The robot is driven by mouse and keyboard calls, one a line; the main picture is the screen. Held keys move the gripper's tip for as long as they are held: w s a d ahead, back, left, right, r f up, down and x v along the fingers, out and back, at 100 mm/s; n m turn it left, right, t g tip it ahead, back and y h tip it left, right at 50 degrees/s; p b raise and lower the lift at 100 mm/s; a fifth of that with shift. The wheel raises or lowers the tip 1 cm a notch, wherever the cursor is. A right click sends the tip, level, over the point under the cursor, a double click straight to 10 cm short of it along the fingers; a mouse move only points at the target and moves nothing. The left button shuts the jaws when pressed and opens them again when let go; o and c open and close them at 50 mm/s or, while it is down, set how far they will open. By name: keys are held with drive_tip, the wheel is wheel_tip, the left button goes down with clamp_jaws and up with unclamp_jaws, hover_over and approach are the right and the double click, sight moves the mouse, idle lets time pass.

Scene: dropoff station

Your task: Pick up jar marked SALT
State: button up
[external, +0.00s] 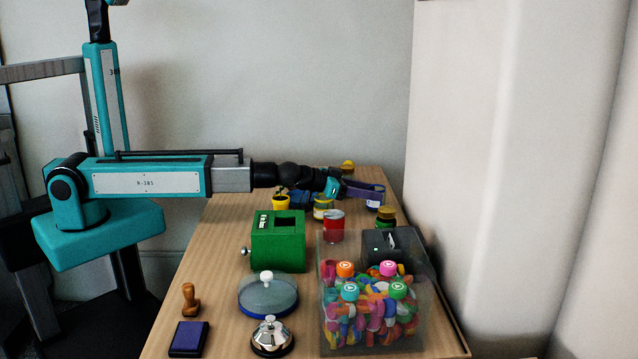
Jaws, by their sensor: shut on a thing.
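My gripper (366,194) reaches in from the left over the far part of the table, its jaws shut around a small jar. Only a bit of this jar (373,205), with a white and blue label, shows below the fingers. Its lettering is too small to read, so I cannot tell if it says SALT. A jar with a yellow label (322,209) stands left of the gripper, under the wrist. A green-lidded jar (386,217) stands just in front of the fingertips. A yellow-topped jar (347,167) shows behind the gripper.
A red can (334,226), a green box (278,240) and a dark machine (395,247) stand nearer. A clear bin of colourful items (372,310) fills the front right. A round blue dish (267,297), bell (272,337), stamp (190,299) and ink pad (189,339) lie front left.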

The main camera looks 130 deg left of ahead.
drive_tip(key=shift+r, duration=0.15)
drive_tip(key=shift+r+p, duration=0.5)
drive_tip(key=shift+r, duration=4.4)
